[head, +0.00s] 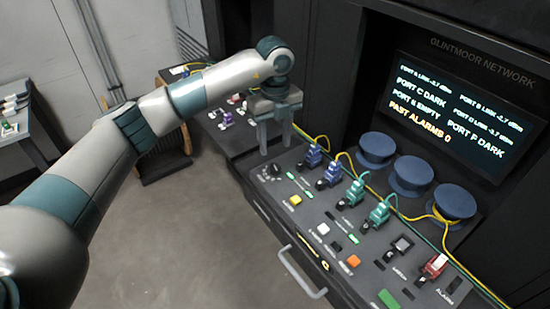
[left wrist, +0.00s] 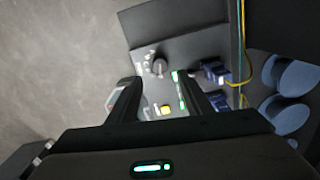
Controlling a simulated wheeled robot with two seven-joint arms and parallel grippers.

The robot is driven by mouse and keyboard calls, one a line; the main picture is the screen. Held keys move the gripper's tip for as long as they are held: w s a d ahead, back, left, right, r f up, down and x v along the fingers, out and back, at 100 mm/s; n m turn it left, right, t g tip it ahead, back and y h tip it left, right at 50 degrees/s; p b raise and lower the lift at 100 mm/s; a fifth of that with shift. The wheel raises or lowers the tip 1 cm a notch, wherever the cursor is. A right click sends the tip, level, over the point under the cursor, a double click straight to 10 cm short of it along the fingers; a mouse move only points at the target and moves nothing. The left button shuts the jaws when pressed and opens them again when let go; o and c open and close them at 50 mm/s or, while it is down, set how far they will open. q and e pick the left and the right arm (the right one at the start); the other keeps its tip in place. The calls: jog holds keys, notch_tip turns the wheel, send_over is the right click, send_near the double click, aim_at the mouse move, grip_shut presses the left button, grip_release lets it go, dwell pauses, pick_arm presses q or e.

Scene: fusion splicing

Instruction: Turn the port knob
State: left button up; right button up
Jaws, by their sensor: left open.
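The port knob is a dark round dial (head: 271,171) with light marks around it, at the left end of the sloped panel (head: 322,216). In the left wrist view the knob (left wrist: 158,67) shows beyond the fingertips, roughly midway between them. My left gripper (head: 276,146) points down above the panel's left end. It is open and empty, and its fingers look apart from the knob. In the left wrist view the two fingers (left wrist: 160,85) are spread wide. My right gripper is not in view.
Blue connectors (head: 313,156) and green connectors (head: 355,192) with cables stand just right of the knob. Blue spools (head: 410,177) sit behind them. A yellow button (head: 295,201) is near the knob. A drawer handle (head: 302,273) sticks out in front. A screen (head: 463,113) stands behind.

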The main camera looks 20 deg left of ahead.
aim_at(275, 167)
pick_arm(q)
notch_tip(275, 167, down, 8)
jog(key=shift+r+p, duration=0.2)
jog(key=shift+p, duration=1.05)
jog(key=shift+f, duration=0.45)
jog(key=c, duration=1.1)
